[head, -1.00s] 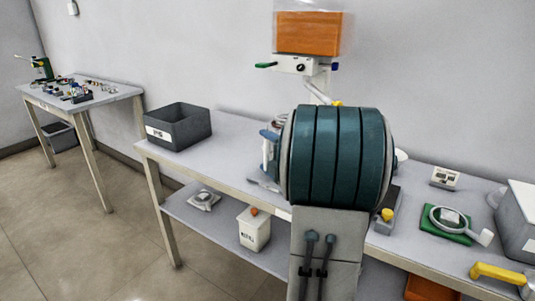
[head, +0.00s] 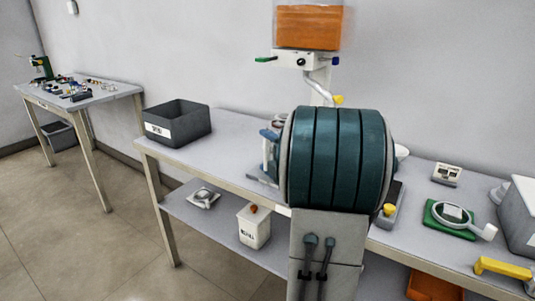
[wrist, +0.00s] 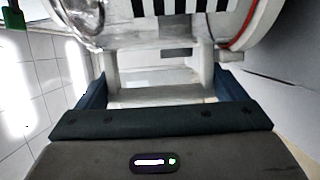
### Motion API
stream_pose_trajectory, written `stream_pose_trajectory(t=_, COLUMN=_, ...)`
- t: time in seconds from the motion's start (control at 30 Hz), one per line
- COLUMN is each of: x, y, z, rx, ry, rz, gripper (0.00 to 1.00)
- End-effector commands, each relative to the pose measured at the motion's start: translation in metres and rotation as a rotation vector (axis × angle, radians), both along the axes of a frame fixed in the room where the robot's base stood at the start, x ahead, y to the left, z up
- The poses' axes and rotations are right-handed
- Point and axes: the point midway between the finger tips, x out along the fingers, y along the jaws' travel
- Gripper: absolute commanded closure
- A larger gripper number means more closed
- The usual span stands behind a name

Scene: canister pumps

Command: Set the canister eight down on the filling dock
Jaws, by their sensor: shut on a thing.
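My gripper (wrist: 160,76) is shut on the grey handle of a canister (wrist: 150,33), close in front of the wrist camera. The canister shows a shiny rounded wall, a white label with black stripes and a red line at the right. Its number cannot be read. In the head view my teal arm hides most of the canister and gripper. The filling stand, with an orange-filled tank (head: 308,28) over a white valve body (head: 302,58), rises behind my arm. Its lower part, where a dock could be, is hidden. I cannot tell whether the canister touches anything below.
A dark grey bin (head: 178,127) stands at the left of the workbench (head: 235,125). Right of my arm are a green mat with a ring-shaped item (head: 452,217), a small white device (head: 447,174), a yellow handle (head: 502,269) and a grey box (head: 520,222). A white container (head: 254,226) stands on the lower shelf.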

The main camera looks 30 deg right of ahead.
Motion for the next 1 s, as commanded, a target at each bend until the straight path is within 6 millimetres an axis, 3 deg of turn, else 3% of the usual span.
stream_pose_trajectory(t=0.33, x=0.0, y=0.0, z=-0.006, rx=-0.002, ry=-0.002, rz=0.0, gripper=0.41)
stream_pose_trajectory(t=0.37, x=0.0, y=0.0, z=-0.005, rx=-0.002, ry=-0.002, rz=0.0, gripper=0.04)
stream_pose_trajectory(t=0.4, x=0.0, y=0.0, z=-0.004, rx=-0.002, ry=-0.002, rz=0.0, gripper=0.0)
stream_pose_trajectory(t=0.73, x=-0.009, y=-0.001, z=-0.005, rx=0.0, ry=0.0, rz=-0.002, gripper=0.0)
stream_pose_trajectory(t=1.0, x=-0.064, y=-0.003, z=-0.004, rx=-0.001, ry=-0.001, rz=-0.004, gripper=0.0)
